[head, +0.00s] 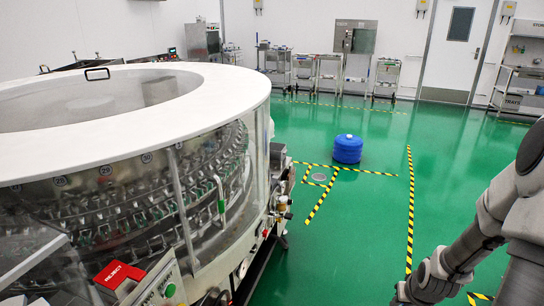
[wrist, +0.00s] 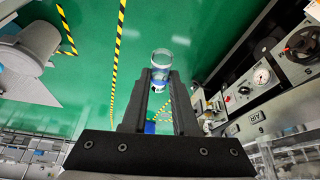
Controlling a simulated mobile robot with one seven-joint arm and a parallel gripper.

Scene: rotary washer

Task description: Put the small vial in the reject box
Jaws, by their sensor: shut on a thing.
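My gripper (wrist: 161,80) is shut on the small vial (wrist: 162,58), a clear glass cylinder that sticks out past the fingertips in the wrist view. The vial is held above the green floor, clear of other things. The reject box (head: 120,275), with a red top marked REJECT, is at the lower left of the head view, at the front of the washer. Its opening cannot be made out. My arm shows at the right of the head view, but the gripper and vial cannot be made out there.
The large round washer (head: 150,118) with a white rim fills the left of the head view. A blue drum (head: 347,149) stands on the green floor beyond it. The floor between washer and arm is clear.

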